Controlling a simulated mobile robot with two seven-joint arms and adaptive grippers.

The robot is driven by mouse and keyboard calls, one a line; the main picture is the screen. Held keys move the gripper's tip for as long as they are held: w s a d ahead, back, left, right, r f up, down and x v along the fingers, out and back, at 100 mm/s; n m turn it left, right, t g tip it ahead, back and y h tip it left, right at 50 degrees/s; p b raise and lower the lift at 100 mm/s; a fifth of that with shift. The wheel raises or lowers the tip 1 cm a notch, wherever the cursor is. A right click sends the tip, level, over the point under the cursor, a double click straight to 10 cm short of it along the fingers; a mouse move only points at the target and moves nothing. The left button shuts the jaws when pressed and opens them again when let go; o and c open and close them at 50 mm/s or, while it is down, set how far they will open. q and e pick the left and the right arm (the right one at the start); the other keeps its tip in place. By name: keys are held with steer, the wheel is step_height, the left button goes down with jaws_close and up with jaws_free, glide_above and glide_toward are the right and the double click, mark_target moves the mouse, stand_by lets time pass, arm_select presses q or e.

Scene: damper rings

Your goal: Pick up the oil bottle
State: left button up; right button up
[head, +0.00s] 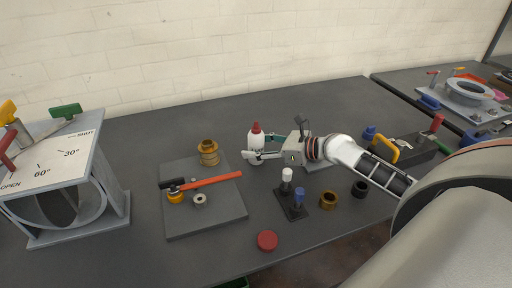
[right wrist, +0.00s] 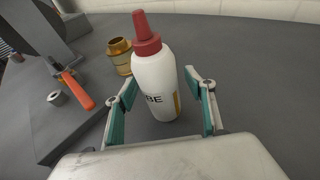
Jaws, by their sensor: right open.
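The oil bottle (head: 256,138) is white with a red pointed cap and stands upright on the dark bench. In the right wrist view the bottle (right wrist: 155,82) shows dark lettering and a yellow patch on its side. My right gripper (head: 262,156) is at the bottle, coming in from the right. My left gripper is not in view.
A small stand (head: 292,208) with white and blue pegs is in front of my right gripper. A red disc (head: 267,240) lies near the front edge.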

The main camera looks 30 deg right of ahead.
steer(key=shift+c, duration=0.3)
steer(key=c, duration=1.2)
steer(key=shift+c, duration=0.2)
